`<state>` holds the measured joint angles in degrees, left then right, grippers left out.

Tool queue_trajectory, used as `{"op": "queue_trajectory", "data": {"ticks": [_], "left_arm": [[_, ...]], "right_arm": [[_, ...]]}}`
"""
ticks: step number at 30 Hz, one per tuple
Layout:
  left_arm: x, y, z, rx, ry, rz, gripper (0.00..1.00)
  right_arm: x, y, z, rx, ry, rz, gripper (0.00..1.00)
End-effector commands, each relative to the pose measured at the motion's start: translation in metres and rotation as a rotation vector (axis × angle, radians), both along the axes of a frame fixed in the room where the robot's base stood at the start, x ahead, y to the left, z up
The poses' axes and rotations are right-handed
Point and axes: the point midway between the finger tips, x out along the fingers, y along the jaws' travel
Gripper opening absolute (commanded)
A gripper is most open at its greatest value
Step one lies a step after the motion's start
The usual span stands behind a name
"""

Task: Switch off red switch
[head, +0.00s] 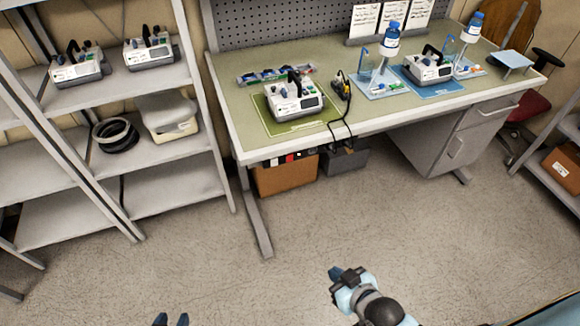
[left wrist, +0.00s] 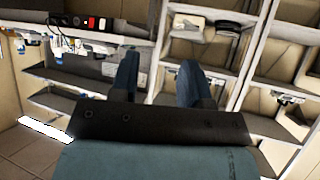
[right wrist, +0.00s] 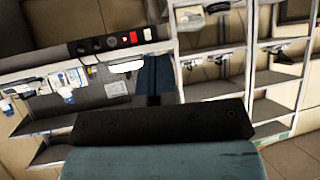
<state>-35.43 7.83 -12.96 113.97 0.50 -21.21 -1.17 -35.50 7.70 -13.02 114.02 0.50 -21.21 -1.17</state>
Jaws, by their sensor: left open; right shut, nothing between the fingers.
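A black panel (right wrist: 97,47) with a red switch (right wrist: 133,37) and a white part beside it shows in the right wrist view. The panel also shows in the left wrist view, with the red switch (left wrist: 91,22) near its middle. In the head view the red switch (head: 289,158) is very small, just under the table's front edge. My right gripper (head: 338,272) is shut and empty, above the floor and well apart from the panel. My left gripper (head: 171,320) is open and empty at the bottom edge of the head view. Whether the switch is on or off is too small to tell.
The workbench (head: 235,105) carries an infusion pump (head: 294,102) on a green mat, and another pump (head: 430,68) on a blue mat. An orange-brown box (head: 285,178) stands under the bench. Grey shelves (head: 165,185) stand at left. The floor before the bench is clear.

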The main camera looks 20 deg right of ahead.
Motion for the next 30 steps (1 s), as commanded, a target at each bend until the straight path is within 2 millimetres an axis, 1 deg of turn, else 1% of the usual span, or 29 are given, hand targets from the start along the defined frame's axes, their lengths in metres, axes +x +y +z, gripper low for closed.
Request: {"op": "queue_trajectory", "data": {"ticks": [10,12,14,17,20,21,23,24,30], "left_arm": [[0.000,-0.002,0.000,-0.004,0.000,0.000,0.43],[0.000,-0.003,-0.002,-0.006,-0.003,0.000,0.43],[0.001,-0.003,-0.007,-0.009,-0.008,-0.001,0.43],[0.006,-0.007,-0.024,-0.020,-0.026,-0.004,0.43],[0.012,-0.012,-0.045,-0.040,-0.056,-0.009,0.43],[0.015,-0.014,-0.053,-0.049,-0.070,-0.011,0.43],[0.019,-0.018,-0.065,-0.065,-0.091,-0.016,0.43],[0.021,-0.020,-0.072,-0.075,-0.107,-0.017,0.43],[0.030,-0.032,-0.105,-0.130,-0.178,-0.032,0.43]], "right_arm": [[0.001,-0.001,0.000,-0.003,-0.002,0.001,0.00],[0.003,-0.001,-0.003,-0.011,-0.006,0.006,0.00],[0.009,-0.002,-0.010,-0.031,-0.023,0.014,0.00],[0.031,-0.004,-0.028,-0.106,-0.081,0.042,0.00],[0.066,-0.008,-0.051,-0.237,-0.175,0.089,0.00],[0.082,-0.010,-0.060,-0.301,-0.218,0.108,0.00],[0.107,-0.013,-0.072,-0.404,-0.287,0.136,0.00],[0.123,-0.015,-0.077,-0.474,-0.332,0.152,0.00],[0.197,-0.023,-0.097,-0.832,-0.541,0.207,0.00]]}}
